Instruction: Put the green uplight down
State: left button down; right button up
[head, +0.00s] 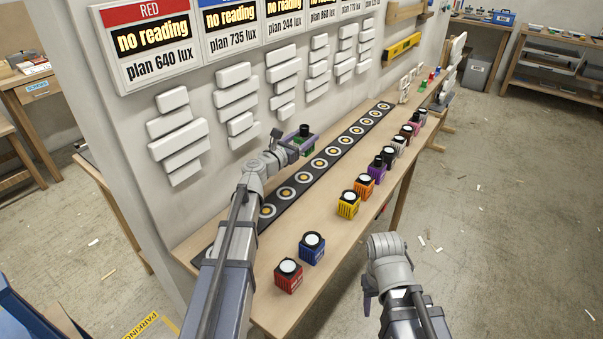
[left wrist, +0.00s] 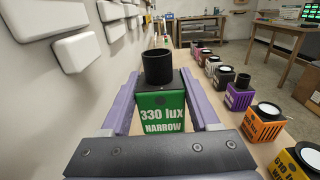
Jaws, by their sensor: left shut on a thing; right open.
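The green uplight (head: 303,145) is a small cube with a black tube on top. In the left wrist view the green uplight (left wrist: 160,112) reads "330 lux NARROW" and stands upright between the purple fingers. My left gripper (head: 300,141) is shut on it, at the wall side of the bench near the black strip (head: 333,150) of round white-and-orange marks. I cannot tell whether its base touches the bench or hangs just above. My right gripper (head: 370,288) is open, off the bench's front edge, with only part of its fingers showing.
Along the bench's front side stand red (head: 289,276), blue (head: 312,248), yellow (head: 348,204), orange (head: 364,186) and purple (head: 378,170) uplights, with several more beyond. White wall reliefs (head: 180,137) hang above the strip under signs reading "no reading" (head: 152,40). The strip's visible marks are bare.

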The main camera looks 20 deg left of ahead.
pick_arm(q)
jog(key=shift+s+f+b, duration=0.1)
jog(key=shift+f+b, duration=0.05)
jog(key=shift+b, duration=0.15)
notch_tip(320, 180, down, 10)
jog(key=b, duration=0.9)
jog(key=shift+r, duration=0.2)
jog(key=shift+f+b, duration=0.15)
jog(key=shift+b, duration=0.25)
jog(key=shift+c, duration=0.6)
grip_release()
jog(key=shift+s+r, duration=0.2)
jog(key=shift+r, duration=0.05)
jog(key=v, duration=1.1)
jog(key=shift+s+a, duration=0.15)
jog(key=shift+s, duration=0.15)
